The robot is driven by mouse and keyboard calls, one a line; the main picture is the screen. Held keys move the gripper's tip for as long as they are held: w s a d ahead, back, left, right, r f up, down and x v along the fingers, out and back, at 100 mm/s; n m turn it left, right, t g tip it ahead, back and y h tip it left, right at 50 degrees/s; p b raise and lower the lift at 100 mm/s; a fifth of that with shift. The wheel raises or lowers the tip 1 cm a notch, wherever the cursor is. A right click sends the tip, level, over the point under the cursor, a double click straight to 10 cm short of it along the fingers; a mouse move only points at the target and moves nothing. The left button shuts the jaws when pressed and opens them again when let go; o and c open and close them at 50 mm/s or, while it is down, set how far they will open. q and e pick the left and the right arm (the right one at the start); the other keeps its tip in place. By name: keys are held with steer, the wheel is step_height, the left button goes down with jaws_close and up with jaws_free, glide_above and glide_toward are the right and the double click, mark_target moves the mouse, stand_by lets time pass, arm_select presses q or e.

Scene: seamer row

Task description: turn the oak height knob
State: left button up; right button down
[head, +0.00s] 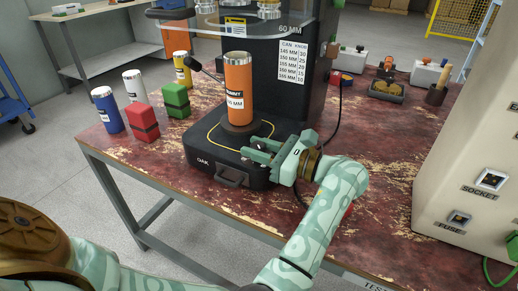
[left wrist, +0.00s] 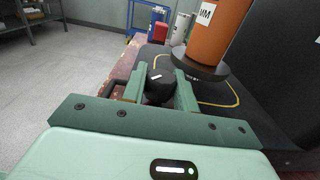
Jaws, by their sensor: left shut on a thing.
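The seamer labelled OAK (head: 202,172) stands on the worn red table, with an orange can (head: 238,85) upright on its round plate. The can also shows in the left wrist view (left wrist: 215,30). My left gripper (head: 262,150) reaches over the right front of the seamer's base. In the left wrist view its two green fingers (left wrist: 160,92) are shut on the black height knob (left wrist: 157,78), which has a white mark on top. In the head view the fingers mostly hide the knob. My right gripper is not in view.
A chart of can sizes and knob numbers (head: 292,62) is on the seamer's column. Blue (head: 107,110), white (head: 135,87) and yellow (head: 182,69) cans and red (head: 143,123) and green (head: 176,101) blocks stand left. A beige socket cabinet (head: 470,150) stands right.

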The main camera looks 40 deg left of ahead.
arm_select(q)
steer(key=o, duration=1)
steer(key=shift+c, duration=0.2)
steer(key=shift+d, duration=0.2)
steer(key=p+v, duration=0.1)
steer(key=v, duration=1)
steer(key=shift+w+d+p, duration=0.2)
steer(key=shift+d+p, duration=0.1)
steer(key=shift+p, duration=0.05)
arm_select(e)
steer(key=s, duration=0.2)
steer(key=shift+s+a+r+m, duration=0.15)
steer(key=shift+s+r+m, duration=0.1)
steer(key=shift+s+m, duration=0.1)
